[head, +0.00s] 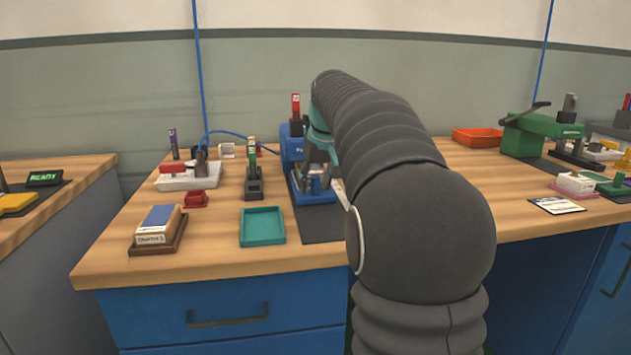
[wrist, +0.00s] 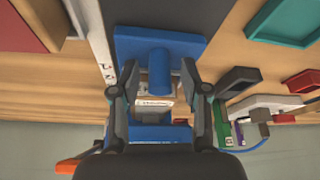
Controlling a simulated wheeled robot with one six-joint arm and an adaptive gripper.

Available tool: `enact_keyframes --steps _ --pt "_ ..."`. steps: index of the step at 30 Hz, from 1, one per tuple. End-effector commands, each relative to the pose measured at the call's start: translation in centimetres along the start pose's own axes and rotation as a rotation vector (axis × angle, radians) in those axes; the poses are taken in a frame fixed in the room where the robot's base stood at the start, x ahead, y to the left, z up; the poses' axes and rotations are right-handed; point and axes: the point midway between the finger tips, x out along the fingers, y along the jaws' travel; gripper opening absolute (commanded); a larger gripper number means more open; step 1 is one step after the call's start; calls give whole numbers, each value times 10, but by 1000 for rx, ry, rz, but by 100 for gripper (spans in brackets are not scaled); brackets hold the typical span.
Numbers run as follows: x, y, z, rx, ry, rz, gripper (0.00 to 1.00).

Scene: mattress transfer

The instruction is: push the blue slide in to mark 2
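A blue flat piece (wrist: 130,48) with a round blue post (wrist: 159,72) lies at the upper middle of the wrist view; I take it to be the blue slide. My gripper (wrist: 157,84) is open, its fingers on either side of the post with a gap on each side. In the head view my gripper (head: 318,165) is low over the blue base (head: 316,197) of the blue upright fixture (head: 291,145). A pale strip like a scale (wrist: 97,42) runs along the left of the piece. Its marks are too small to read, so mark 2 cannot be told.
A teal tray (head: 262,226), a block on a brown tray (head: 157,228) and a small dark stand (head: 253,184) are left of the fixture. An orange tray (head: 477,137) and a green press (head: 540,133) are at the right. My arm hides the bench's middle.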

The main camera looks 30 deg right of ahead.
Motion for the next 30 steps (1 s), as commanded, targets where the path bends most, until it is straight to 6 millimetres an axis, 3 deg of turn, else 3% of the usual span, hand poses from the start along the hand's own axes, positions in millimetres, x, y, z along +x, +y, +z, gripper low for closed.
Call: enact_keyframes --steps 11,24,30 --pt "-8 0 0 0 1 0 47" --pt "-87 0 -1 0 3 1 47" --pt "-112 0 -1 0 1 0 47"
